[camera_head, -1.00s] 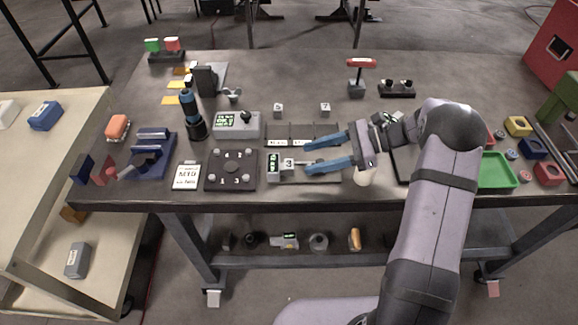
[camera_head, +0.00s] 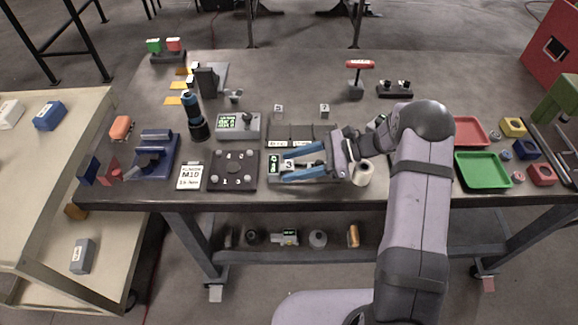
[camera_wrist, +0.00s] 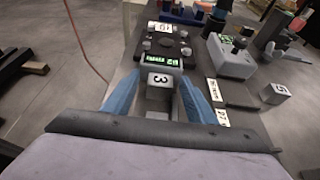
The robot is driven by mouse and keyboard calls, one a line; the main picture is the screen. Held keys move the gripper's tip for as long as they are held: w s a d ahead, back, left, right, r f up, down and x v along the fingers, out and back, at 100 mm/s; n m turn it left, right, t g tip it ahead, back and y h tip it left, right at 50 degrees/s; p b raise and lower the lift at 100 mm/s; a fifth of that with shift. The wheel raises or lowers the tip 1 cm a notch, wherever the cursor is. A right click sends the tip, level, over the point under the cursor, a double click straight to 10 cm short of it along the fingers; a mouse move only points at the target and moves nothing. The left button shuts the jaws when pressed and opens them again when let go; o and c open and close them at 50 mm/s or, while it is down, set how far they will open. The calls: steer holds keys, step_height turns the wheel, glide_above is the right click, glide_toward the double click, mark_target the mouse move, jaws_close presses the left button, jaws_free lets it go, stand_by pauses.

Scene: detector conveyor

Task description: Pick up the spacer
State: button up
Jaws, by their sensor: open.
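Three small grey blocks bear numbers: "3" (camera_head: 289,165), "5" (camera_head: 278,112) and "7" (camera_head: 325,111). I cannot tell by name which one is the spacer. Block 3 sits by a grey unit with a lit green display (camera_head: 273,168). My gripper (camera_head: 285,165) has two blue fingers, open, pointing left, one on each side of block 3. In the wrist view block 3 (camera_wrist: 159,80) shows its face between the fingertips, in front of the display (camera_wrist: 162,61). Contact with the fingers cannot be told. Block 5 also shows in the wrist view (camera_wrist: 276,93).
A dark plate with several knobs (camera_head: 232,184) lies left of the display unit. A dark rack with white labels (camera_head: 300,133) stands just behind my fingers. A white roll (camera_head: 363,172) stands close to my wrist. A green tray (camera_head: 482,172) is at the right.

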mark_target(292, 165)
steer(key=c, duration=1.3)
steer(key=r+b, duration=0.1)
steer(key=r, duration=0.2)
steer(key=r+b, duration=0.1)
steer(key=r, duration=0.2)
steer(key=r+b, duration=0.1)
steer(key=r, duration=0.2)
steer(key=shift+s+a+r, duration=0.1)
steer(key=shift+a+r, duration=0.15)
steer(key=shift+a, duration=0.05)
steer(key=w+a+r+t+b, duration=0.1)
steer(key=w+a+r+b, duration=0.1)
steer(key=a+b, duration=0.6)
steer(key=w+d+m+t+h, duration=0.1)
steer(key=w+m+t, duration=0.2)
steer(key=w, duration=0.1)
steer(key=w+d+f+m+t+h+p, duration=0.1)
steer(key=w+d+m+t, duration=0.1)
steer(key=w+m, duration=0.1)
steer(key=w+d+m+t+h+p, duration=0.1)
steer(key=w+d+m+t, duration=0.1)
steer(key=w, duration=0.4)
steer(key=shift+f+m+t+h, duration=0.4)
steer(key=shift+m+t, duration=0.1)
steer(key=shift+t, duration=0.3)
